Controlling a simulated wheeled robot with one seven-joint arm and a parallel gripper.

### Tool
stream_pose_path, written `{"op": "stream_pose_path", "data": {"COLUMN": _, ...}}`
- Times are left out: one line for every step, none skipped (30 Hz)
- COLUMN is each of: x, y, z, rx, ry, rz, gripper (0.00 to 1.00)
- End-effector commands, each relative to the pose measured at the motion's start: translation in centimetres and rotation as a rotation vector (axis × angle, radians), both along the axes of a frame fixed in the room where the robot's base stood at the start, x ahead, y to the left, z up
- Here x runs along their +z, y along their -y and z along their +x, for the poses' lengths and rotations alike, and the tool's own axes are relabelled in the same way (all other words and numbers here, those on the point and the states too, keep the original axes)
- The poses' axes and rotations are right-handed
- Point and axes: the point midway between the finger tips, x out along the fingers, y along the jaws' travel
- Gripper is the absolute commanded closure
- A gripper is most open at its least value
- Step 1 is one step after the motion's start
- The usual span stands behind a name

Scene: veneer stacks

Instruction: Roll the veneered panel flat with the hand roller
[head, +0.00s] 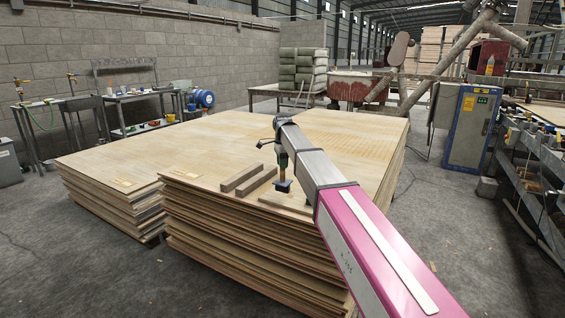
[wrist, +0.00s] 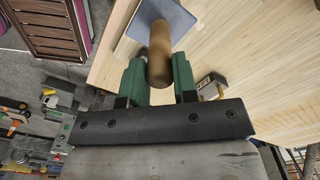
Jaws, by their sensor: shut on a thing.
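My gripper (wrist: 160,72) is shut on the upright wooden handle of a tool, which I take as the hand roller (head: 283,172). The tool's dark, square-looking foot points down; in the wrist view it is a blue-grey square (wrist: 172,18) beyond the handle. A small pale panel (head: 280,201), likely the veneered panel, lies on the front of the large stack, partly hidden by my arm. The foot is over or just behind this panel; I cannot tell if it touches. The panel's veneer surface is too small to judge.
Two brown wooden strips (head: 242,177) lie left of the tool on the large sheet stack (head: 215,150). A lower stack (head: 105,200) stands at left. A blue-grey cabinet (head: 470,125) stands at right. Open floor surrounds the stacks in front.

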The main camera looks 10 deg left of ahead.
Motion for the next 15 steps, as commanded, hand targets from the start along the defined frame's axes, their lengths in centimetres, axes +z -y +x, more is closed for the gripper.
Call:
{"op": "stream_pose_path", "data": {"x": -0.01, "y": 0.00, "z": 0.00, "rx": -0.007, "ry": 0.000, "rz": 0.000, "gripper": 1.00}}
{"op": "stream_pose_path", "data": {"x": -0.02, "y": 0.00, "z": 0.01, "rx": -0.010, "ry": 0.000, "rz": 0.000, "gripper": 1.00}}
{"op": "stream_pose_path", "data": {"x": -0.02, "y": 0.00, "z": 0.00, "rx": -0.011, "ry": 0.000, "rz": 0.000, "gripper": 1.00}}
{"op": "stream_pose_path", "data": {"x": -0.02, "y": 0.00, "z": 0.01, "rx": -0.011, "ry": 0.000, "rz": 0.000, "gripper": 1.00}}
{"op": "stream_pose_path", "data": {"x": -0.01, "y": 0.00, "z": 0.00, "rx": -0.011, "ry": 0.000, "rz": 0.000, "gripper": 1.00}}
{"op": "stream_pose_path", "data": {"x": -0.01, "y": 0.00, "z": 0.01, "rx": -0.010, "ry": 0.000, "rz": 0.000, "gripper": 1.00}}
{"op": "stream_pose_path", "data": {"x": -0.01, "y": 0.00, "z": 0.01, "rx": -0.010, "ry": 0.000, "rz": 0.000, "gripper": 1.00}}
{"op": "stream_pose_path", "data": {"x": -0.01, "y": 0.00, "z": 0.01, "rx": -0.010, "ry": 0.000, "rz": 0.000, "gripper": 1.00}}
{"op": "stream_pose_path", "data": {"x": 0.00, "y": 0.00, "z": 0.01, "rx": -0.009, "ry": 0.000, "rz": 0.000, "gripper": 1.00}}
{"op": "stream_pose_path", "data": {"x": 0.00, "y": 0.00, "z": 0.01, "rx": -0.009, "ry": 0.000, "rz": 0.000, "gripper": 1.00}}
{"op": "stream_pose_path", "data": {"x": -0.01, "y": 0.00, "z": 0.01, "rx": -0.009, "ry": -0.001, "rz": 0.000, "gripper": 1.00}}
{"op": "stream_pose_path", "data": {"x": -0.09, "y": 0.00, "z": 0.00, "rx": -0.009, "ry": -0.001, "rz": 0.000, "gripper": 1.00}}
{"op": "stream_pose_path", "data": {"x": -0.17, "y": 0.00, "z": 0.00, "rx": -0.009, "ry": -0.001, "rz": 0.000, "gripper": 1.00}}
{"op": "stream_pose_path", "data": {"x": -0.27, "y": 0.00, "z": 0.00, "rx": -0.009, "ry": -0.001, "rz": 0.000, "gripper": 1.00}}
{"op": "stream_pose_path", "data": {"x": -0.45, "y": 0.00, "z": -0.01, "rx": -0.009, "ry": -0.001, "rz": 0.000, "gripper": 1.00}}
